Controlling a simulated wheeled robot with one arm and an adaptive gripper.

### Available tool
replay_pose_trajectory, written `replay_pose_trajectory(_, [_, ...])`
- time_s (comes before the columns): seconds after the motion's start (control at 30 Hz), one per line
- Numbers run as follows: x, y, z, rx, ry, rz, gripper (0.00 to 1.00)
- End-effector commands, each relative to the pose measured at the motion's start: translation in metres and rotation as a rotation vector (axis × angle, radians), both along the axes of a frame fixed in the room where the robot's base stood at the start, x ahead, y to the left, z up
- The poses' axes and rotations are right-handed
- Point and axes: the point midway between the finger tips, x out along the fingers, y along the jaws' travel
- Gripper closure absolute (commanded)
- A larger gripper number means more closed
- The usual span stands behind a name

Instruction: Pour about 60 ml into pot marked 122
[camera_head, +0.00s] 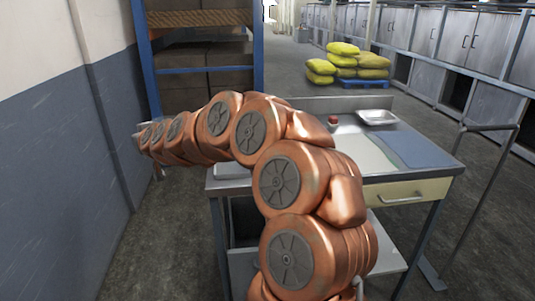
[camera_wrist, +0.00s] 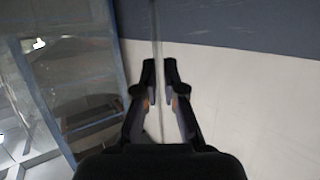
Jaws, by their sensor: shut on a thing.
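My gripper (camera_wrist: 160,75) shows in the wrist view with its two dark fingers close together, a narrow gap between the tips. A thin pale grey strip runs up through this gap; I cannot tell whether it is the held thing or the wall edge behind. What the fingers hold is not clear. In the head view my copper arm reaches far left past the workbench, and the gripper cannot be made out at its end. I see no pot marked 122 and can read no label in either view.
A metal workbench (camera_head: 453,168) stands behind my arm. On it are a small red-topped item (camera_head: 333,121), a shallow metal tray (camera_head: 377,117) and a blue-grey mat (camera_head: 420,148). A blue-framed shelf rack (camera_head: 205,71) and a wall (camera_head: 50,150) are at the left.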

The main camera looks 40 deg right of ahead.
Motion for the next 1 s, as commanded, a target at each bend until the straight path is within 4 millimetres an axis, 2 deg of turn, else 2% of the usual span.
replay_pose_trajectory(0.1, [-0.009, -0.019, -0.007, 0.001, -0.007, -0.014, 1.0])
replay_pose_trajectory(0.53, [-0.048, -0.074, -0.014, 0.008, -0.01, -0.048, 1.0])
replay_pose_trajectory(1.0, [-0.097, -0.117, -0.021, 0.003, -0.01, -0.08, 1.0])
